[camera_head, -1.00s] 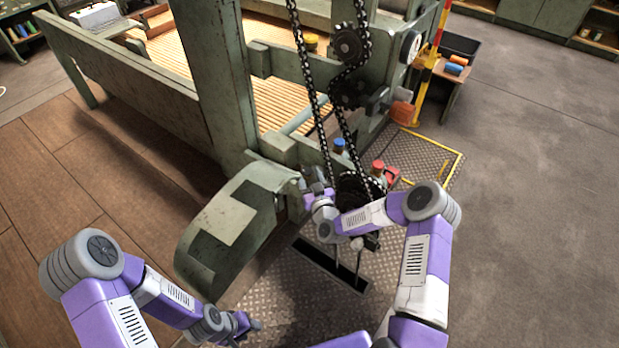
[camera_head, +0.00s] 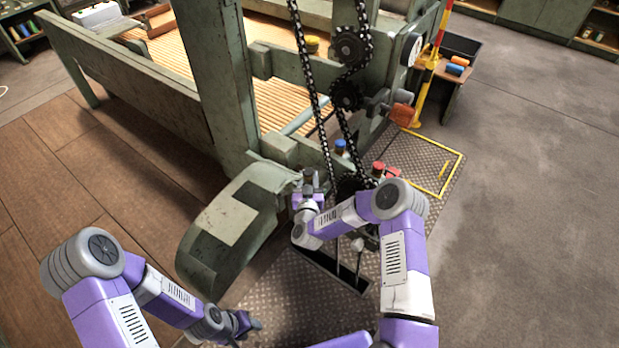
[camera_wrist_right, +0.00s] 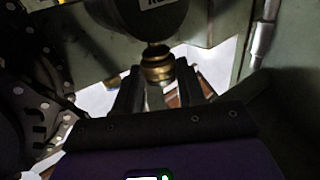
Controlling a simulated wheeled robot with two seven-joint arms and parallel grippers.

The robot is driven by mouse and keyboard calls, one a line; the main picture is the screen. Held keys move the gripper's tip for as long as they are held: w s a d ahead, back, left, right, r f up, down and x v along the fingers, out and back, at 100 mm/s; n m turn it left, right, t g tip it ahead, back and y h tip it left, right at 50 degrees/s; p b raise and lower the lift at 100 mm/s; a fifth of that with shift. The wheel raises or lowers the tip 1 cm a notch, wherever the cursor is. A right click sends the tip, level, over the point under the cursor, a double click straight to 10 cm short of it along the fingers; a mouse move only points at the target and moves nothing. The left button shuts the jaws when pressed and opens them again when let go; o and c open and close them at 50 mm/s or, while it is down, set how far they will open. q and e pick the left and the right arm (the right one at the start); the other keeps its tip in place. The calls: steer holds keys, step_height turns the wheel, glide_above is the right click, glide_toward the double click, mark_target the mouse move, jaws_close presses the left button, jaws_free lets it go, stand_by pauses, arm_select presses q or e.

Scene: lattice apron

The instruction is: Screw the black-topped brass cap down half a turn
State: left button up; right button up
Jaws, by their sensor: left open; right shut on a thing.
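In the right wrist view a ringed brass cap (camera_wrist_right: 157,66) sits between the two dark fingers of my right gripper (camera_wrist_right: 158,92), below a dark rounded body (camera_wrist_right: 158,18) with a partly cut-off white label. My right gripper is shut on the cap. In the head view my right gripper (camera_head: 309,181) is at the machine's near side, beside the chain and the curved green guard; the cap's black top cannot be made out there. My left gripper (camera_head: 252,324) is open and empty, low over the metal floor plate, away from the cap.
A blue-topped container (camera_head: 340,147) and a red-topped one (camera_head: 378,168) stand behind my right arm. The chain (camera_head: 312,90) hangs close to my right gripper. A curved green guard (camera_head: 228,232) lies left of it. Open floor (camera_head: 530,200) is at the right.

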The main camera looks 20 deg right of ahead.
steer(key=m+g+h, duration=0.1)
steer(key=h, duration=0.1)
steer(key=m+g+h, duration=0.1)
steer(key=m+h, duration=0.1)
steer(key=a+m+g+h, duration=0.1)
steer(key=h, duration=0.1)
steer(key=shift+w+m, duration=0.25)
steer(key=shift+m, duration=0.05)
steer(key=shift+w+a+m+g+h+b, duration=0.1)
steer(key=shift+w+m+g+h+b, duration=0.05)
steer(key=shift+m+g+h, duration=0.9)
steer(key=shift+w+a+m+g+h+b, duration=0.1)
steer(key=shift+m+g+h+b, duration=0.05)
steer(key=shift+m+g+h, duration=0.9)
steer(key=shift+g, duration=0.5)
steer(key=o, duration=1.1)
steer(key=shift+c, duration=0.2)
steer(key=shift+n+t, duration=0.3)
